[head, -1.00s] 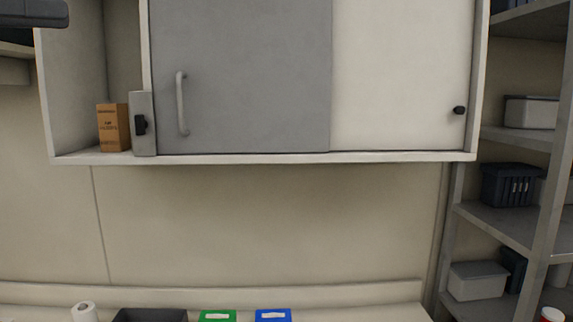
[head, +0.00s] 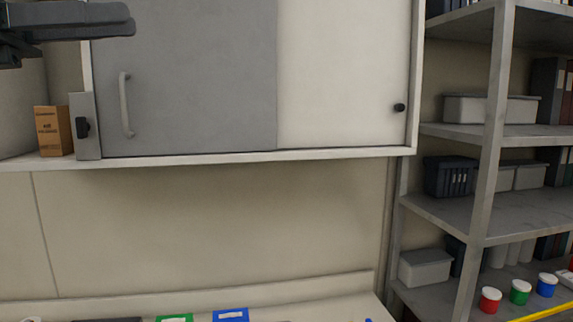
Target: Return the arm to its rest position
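My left gripper (head: 105,20) reaches in from the left at the top left corner of the head view. It is dark, roughly level, and in front of the wall cabinet (head: 190,80), apart from the box on the shelf below. Nothing shows held at its tip, but from this side I cannot tell whether the fingers are open or shut. My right gripper is out of view.
A brown carton (head: 53,131) stands in the cabinet's open left bay beside a grey upright piece (head: 86,127). Green (head: 175,318) and blue (head: 231,315) bins sit on the bench. A metal rack (head: 480,170) with tubs and jars stands at right.

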